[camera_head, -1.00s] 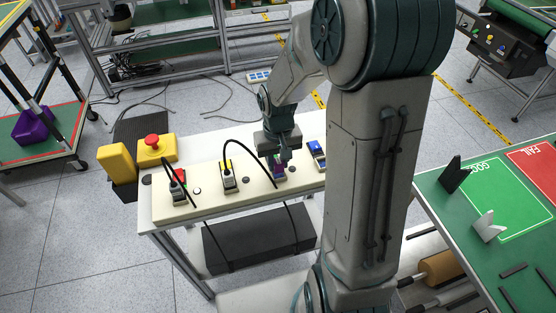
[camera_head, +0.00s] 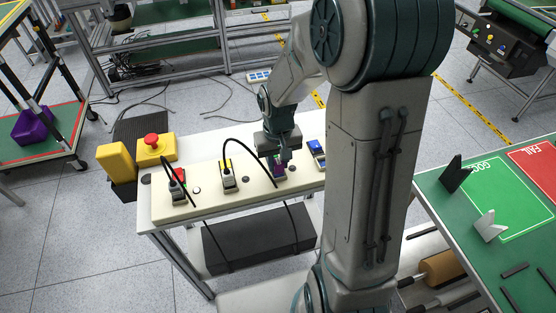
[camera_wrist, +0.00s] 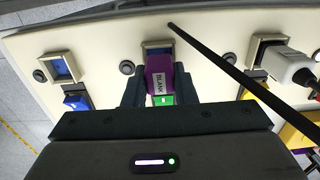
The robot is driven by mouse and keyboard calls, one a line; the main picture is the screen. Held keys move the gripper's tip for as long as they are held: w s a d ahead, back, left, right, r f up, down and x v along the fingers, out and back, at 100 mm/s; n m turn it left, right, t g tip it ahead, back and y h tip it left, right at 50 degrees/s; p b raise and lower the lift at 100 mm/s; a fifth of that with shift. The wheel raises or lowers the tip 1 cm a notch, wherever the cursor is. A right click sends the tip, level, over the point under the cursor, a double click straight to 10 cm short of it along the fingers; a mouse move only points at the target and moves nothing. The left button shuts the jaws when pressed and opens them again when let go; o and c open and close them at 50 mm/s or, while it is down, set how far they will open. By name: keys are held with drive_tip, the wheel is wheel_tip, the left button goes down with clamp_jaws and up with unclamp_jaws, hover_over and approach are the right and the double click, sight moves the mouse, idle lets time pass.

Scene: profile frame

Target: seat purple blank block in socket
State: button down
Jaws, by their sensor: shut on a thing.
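A light-framed socket (camera_wrist: 157,46) with a dark blue inside shows just beyond the block, whose far end overlaps the frame's near edge. I cannot tell how deep the block sits. A green patch (camera_wrist: 163,99) shows on the near side of the block. In the head view my gripper (camera_head: 281,155) points down over the panel, with the purple block (camera_head: 280,174) under it.
The cream panel (camera_head: 208,204) carries other stations. A grey plug (camera_wrist: 292,66) sits in the right socket, and a black cable (camera_wrist: 222,60) crosses close to the block's right. An empty blue-lined socket (camera_wrist: 60,67) is at left. A red emergency button (camera_head: 152,140) stands behind the panel.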

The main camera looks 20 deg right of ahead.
sight(278, 160)
drive_tip(key=shift+f+b, duration=0.55)
drive_tip(key=shift+f, duration=0.2)
drive_tip(key=c, duration=1.1)
unclamp_jaws()
drive_tip(key=shift+r, duration=0.1)
drive_tip(key=shift+r, duration=0.1)
wheel_tip(278, 160, up, 14)
drive_tip(key=shift+f, duration=0.2)
drive_tip(key=s+t, duration=0.3)
drive_tip(key=s, duration=1.1)
drive_tip(key=shift+s+r, duration=0.25)
drive_tip(key=shift+r, duration=0.15)
